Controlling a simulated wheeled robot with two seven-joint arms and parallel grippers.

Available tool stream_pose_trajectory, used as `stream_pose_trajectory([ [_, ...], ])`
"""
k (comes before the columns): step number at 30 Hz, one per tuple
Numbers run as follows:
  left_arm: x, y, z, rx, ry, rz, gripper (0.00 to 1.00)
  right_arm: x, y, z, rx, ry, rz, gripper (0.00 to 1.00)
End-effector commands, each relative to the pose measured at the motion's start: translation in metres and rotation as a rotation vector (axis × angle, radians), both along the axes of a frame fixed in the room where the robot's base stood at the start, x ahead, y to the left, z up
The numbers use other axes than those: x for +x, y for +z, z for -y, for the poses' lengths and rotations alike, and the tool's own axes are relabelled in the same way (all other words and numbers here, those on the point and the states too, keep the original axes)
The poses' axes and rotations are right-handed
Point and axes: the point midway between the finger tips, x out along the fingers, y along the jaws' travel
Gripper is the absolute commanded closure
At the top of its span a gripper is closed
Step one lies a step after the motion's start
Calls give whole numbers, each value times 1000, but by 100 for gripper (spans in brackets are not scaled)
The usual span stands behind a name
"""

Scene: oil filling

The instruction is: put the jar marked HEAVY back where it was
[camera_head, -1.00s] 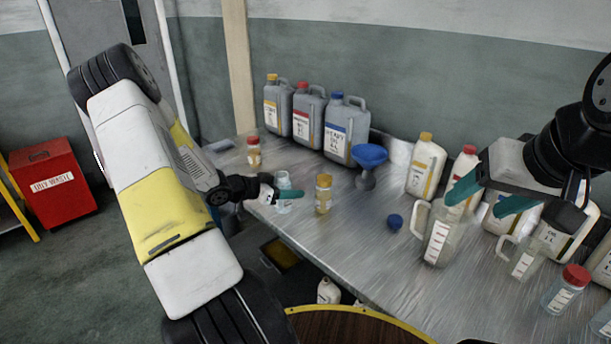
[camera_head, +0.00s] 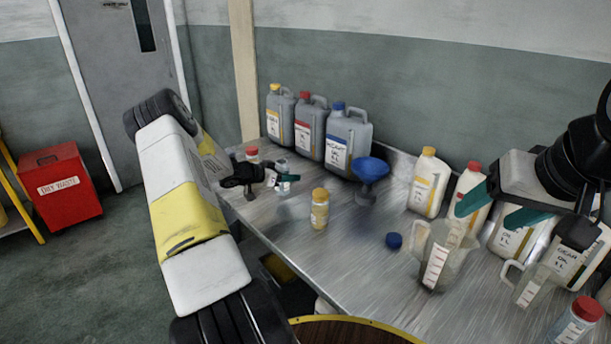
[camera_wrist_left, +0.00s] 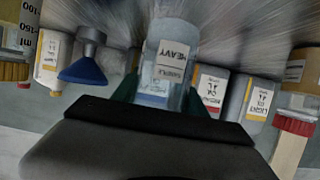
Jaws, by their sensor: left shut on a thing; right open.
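The jar marked HEAVY (camera_head: 282,185) is a small clear jar near the left end of the bench. Its label reads upside down in the left wrist view (camera_wrist_left: 172,60), and its top shows no lid. My left gripper (camera_head: 283,178) is shut on it, with green fingers at its sides. I cannot tell whether its base touches the bench. A yellow-lidded jar (camera_head: 320,210) stands nearer me, and a red-lidded jar (camera_head: 252,154) is partly hidden behind my left gripper. A blue lid (camera_head: 394,241) lies on the bench.
Grey canisters with yellow, red (camera_head: 311,130) and blue caps (camera_head: 347,140) line the back of the metal bench (camera_head: 350,275). A blue funnel (camera_head: 371,170) stands beside them. White bottles (camera_head: 428,185) and another jug (camera_head: 533,285) crowd the right. Bench space around the blue lid is clear.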

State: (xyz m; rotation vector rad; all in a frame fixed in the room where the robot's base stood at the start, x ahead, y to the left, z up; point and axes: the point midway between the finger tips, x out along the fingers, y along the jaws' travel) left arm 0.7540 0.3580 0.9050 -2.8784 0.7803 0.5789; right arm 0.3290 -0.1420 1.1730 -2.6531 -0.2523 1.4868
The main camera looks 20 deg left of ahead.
Motion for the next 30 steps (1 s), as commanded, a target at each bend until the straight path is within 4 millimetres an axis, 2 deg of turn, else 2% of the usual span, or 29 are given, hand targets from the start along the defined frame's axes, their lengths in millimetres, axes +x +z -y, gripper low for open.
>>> stream_pose_trajectory([
  [7, 17, -3, -4, 0, 1, 0, 97, 0, 0, 0, 0, 0, 0, 36],
  [12, 15, -31, -4, -4, 3, -2, 97, 0, 0, 0, 0, 0, 0, 36],
  [14, 15, -36, -4, -2, 2, -1, 97, 0, 0, 0, 0, 0, 0, 36],
  [24, 15, -39, -3, 1, 0, -1, 97, 0, 0, 0, 0, 0, 0, 36],
  [25, 15, -40, -4, 1, 1, -1, 47, 0, 0, 0, 0, 0, 0, 36],
  [28, 15, -39, -4, 0, 1, 0, 28, 0, 0, 0, 0, 0, 0, 36],
  [30, 15, -39, -4, 1, 1, -1, 28, 0, 0, 0, 0, 0, 0, 36],
])
